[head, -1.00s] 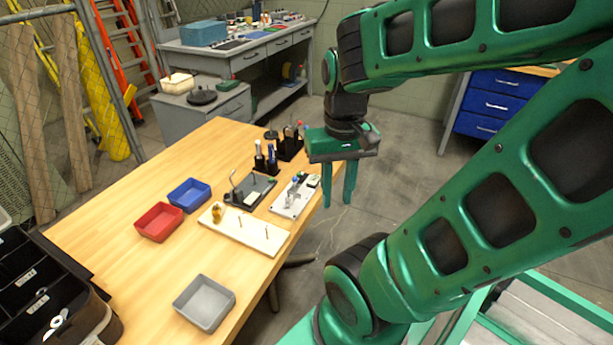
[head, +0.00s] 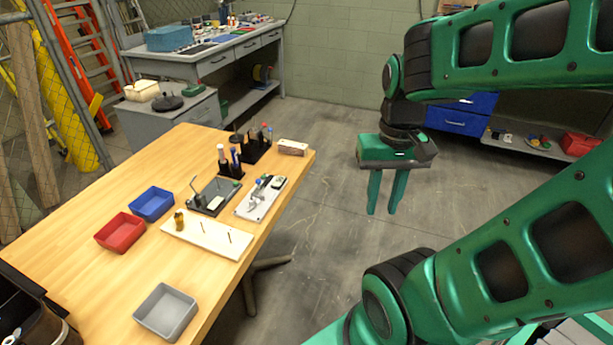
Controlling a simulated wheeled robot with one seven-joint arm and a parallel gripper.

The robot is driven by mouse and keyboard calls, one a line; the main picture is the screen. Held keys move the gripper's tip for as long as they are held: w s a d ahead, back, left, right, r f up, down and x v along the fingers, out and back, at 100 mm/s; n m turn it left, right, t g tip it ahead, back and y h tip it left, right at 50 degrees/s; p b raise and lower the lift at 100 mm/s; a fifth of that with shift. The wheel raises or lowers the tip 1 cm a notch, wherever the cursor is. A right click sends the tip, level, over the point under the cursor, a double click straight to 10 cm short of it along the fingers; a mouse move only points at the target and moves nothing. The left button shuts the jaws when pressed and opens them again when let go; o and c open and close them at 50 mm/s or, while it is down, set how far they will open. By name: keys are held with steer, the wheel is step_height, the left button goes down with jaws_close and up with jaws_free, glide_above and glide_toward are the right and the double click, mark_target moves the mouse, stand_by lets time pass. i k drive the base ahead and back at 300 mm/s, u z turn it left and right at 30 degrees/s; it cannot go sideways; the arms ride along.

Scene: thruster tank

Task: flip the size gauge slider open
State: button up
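I cannot tell for certain which part is the size gauge slider. A light grey plate (head: 254,209) with small metal fittings and a green-and-white piece (head: 278,182) lies near the table's right edge. Left of it is a dark plate (head: 207,207) with an upright bent rod and a pale block. Any slider on them is too small to make out. My gripper (head: 382,212) points down, open and empty, with a gap between its two green fingers. It hangs beyond the table's right edge in the picture, over the floor, clear of both plates.
The wooden table (head: 110,250) holds a white peg board (head: 205,238), red (head: 119,232), blue (head: 152,203) and grey (head: 166,311) bins, and a black tool rack (head: 255,150). Floor lies between table and gripper.

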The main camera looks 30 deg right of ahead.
mark_target(257, 192)
steer(key=z, duration=1.25)
steer(key=k, duration=0.6)
steer(key=u, duration=0.75)
steer(key=i, duration=1)
steer(key=u, duration=0.05)
